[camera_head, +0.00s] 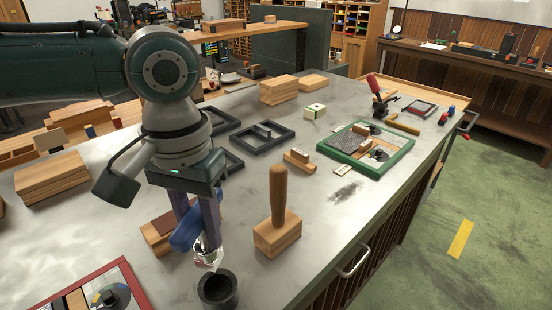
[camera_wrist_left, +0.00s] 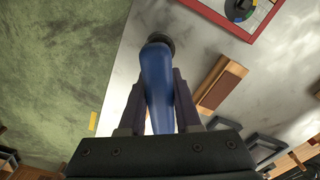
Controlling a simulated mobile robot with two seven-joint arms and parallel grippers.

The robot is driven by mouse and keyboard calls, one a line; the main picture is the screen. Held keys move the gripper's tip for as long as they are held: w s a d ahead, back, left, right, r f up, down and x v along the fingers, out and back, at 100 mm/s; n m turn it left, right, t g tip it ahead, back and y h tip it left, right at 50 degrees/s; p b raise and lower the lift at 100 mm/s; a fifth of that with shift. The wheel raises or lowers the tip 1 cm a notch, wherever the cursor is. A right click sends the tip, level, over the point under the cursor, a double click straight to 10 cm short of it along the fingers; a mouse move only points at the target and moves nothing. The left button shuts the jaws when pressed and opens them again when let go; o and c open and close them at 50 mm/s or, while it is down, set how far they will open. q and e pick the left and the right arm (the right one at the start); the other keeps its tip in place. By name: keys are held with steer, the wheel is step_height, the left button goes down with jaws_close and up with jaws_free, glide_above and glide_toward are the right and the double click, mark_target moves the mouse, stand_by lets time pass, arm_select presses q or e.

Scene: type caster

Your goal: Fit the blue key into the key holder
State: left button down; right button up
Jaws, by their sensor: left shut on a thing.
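My left gripper (camera_head: 198,228) is shut on a blue key (camera_head: 186,230), a thick rounded blue body held above the grey worktop. It also shows in the left wrist view (camera_wrist_left: 157,80), between the fingers of the gripper (camera_wrist_left: 158,98). A shiny pale piece (camera_head: 208,257) shows at the lower end of the fingers; I cannot tell whether it belongs to the key. A dark round cup (camera_head: 218,290), perhaps the key holder, stands just below. In the wrist view a dark round part (camera_wrist_left: 161,40) shows just beyond the key's far end. My right gripper is not in view.
A wooden block with an upright handle (camera_head: 278,215) stands close right of the gripper. A wooden block (camera_head: 155,233) lies behind it to the left. A red-framed tray (camera_head: 135,279) is at the front left, and a green-framed tray (camera_head: 404,152) farther right.

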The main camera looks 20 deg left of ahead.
mark_target(205, 246)
arm_select(q)
steer(key=shift+r+p, duration=0.15)
steer(key=shift+p, duration=0.15)
steer(key=shift+f+b, duration=2)
steer(key=shift+f, duration=1.05)
steer(key=shift+p, duration=1.05)
steer(key=shift+f+b, duration=1.65)
steer(key=shift+f, duration=0.65)
steer(key=c, duration=0.5)
jaws_free()
step_height(205, 246, up, 10)
steer(key=shift+p, duration=0.75)
